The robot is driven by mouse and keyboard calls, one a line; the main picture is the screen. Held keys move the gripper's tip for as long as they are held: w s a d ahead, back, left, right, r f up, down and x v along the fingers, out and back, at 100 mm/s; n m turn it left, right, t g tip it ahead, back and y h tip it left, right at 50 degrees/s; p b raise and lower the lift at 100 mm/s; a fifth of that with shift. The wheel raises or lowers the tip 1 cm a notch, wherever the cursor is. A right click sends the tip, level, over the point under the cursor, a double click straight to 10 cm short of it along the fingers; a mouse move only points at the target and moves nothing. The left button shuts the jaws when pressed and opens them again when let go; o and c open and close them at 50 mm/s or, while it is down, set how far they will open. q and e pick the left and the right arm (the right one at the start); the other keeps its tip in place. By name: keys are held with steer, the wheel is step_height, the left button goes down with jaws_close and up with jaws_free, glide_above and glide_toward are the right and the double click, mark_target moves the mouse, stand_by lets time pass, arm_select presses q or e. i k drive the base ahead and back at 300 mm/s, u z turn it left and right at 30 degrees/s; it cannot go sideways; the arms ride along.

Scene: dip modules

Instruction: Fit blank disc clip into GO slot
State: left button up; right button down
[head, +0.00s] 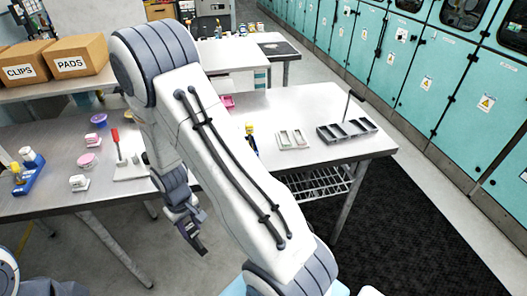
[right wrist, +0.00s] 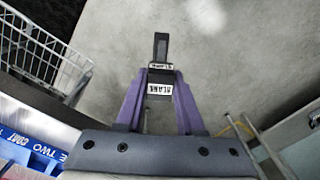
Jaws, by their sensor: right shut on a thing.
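My right gripper (head: 196,244) hangs in front of the near edge of the long table in the head view. In the right wrist view, its purple fingers (right wrist: 159,98) are shut on a dark clip (right wrist: 160,74) with a white label reading BLANK. The clip points away from the gripper, with a second small label farther along it. A dark grey rack with several compartments (head: 347,131) stands on the table at the right. A smaller pale tray (head: 292,139) lies beside it. I cannot read which slot is GO. My left gripper is not in view.
The long table (head: 350,150) holds a red-handled tool (head: 117,140), pink round items (head: 87,160) and a blue holder (head: 29,172). Boxes marked CLIPS (head: 26,66) and PADS (head: 80,55) stand on a shelf. Bare floor (right wrist: 225,65) lies beyond the clip.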

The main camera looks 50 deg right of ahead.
mark_target(285, 141)
steer(key=u, duration=1.9)
steer(key=i, duration=1)
steer(key=z, duration=4)
steer(key=i, duration=1)
